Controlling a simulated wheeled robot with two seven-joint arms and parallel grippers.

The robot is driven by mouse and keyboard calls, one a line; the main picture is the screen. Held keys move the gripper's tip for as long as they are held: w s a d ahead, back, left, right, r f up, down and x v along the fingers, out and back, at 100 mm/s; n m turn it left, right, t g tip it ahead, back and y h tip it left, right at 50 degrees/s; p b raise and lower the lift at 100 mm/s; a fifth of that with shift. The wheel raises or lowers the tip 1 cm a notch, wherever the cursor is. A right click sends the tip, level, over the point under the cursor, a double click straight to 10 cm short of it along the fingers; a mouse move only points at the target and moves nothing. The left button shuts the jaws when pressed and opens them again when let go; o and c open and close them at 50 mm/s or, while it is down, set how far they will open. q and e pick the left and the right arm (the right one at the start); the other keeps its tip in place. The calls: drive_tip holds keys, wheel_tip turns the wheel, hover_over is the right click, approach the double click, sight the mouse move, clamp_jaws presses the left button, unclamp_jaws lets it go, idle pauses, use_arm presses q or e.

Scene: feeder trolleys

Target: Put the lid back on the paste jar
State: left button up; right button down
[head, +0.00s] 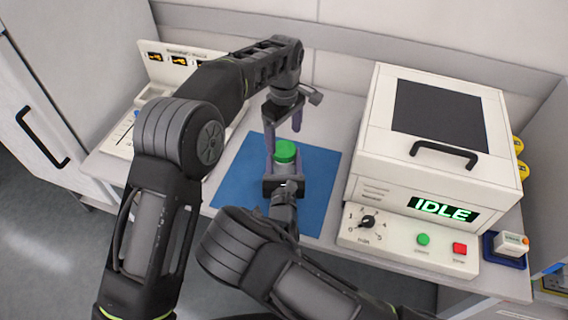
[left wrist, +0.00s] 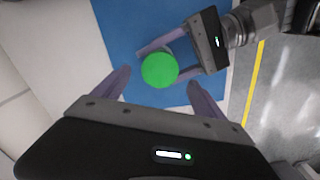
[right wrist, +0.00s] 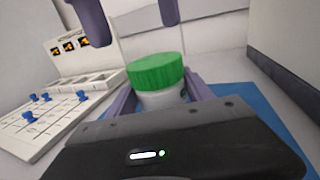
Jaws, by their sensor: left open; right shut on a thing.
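The paste jar (right wrist: 162,98) is a pale, upright jar over the blue mat (head: 236,187). The green lid (right wrist: 155,72) sits on top of its mouth and looks level; I cannot tell whether it is screwed tight. The lid also shows in the head view (head: 286,151) and in the left wrist view (left wrist: 159,70). My right gripper (head: 284,162) is shut on the jar's body, one finger on each side below the lid. My left gripper (head: 285,133) is open and empty above the lid, fingers pointing down, apart from it. The jar's lower part is hidden by my right gripper.
A white machine (head: 437,145) with a handle and an IDLE display stands to the right, its control panel (head: 390,243) in front. A small white box (head: 512,243) sits on a dark blue tray at far right. A panel with blue pegs (right wrist: 42,118) stands at the left.

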sight(284, 148)
use_arm(q)
drive_tip(key=shift+f, duration=2.6)
drive_tip(key=shift+c, duration=0.4)
drive_tip(key=c, duration=1.3)
drive_tip(key=o, duration=1.5)
drive_tip(key=shift+c, duration=0.2)
drive_tip(key=shift+r, duration=2.25)
drive_tip(key=shift+o, duration=0.4)
drive_tip(key=shift+o, duration=1.2)
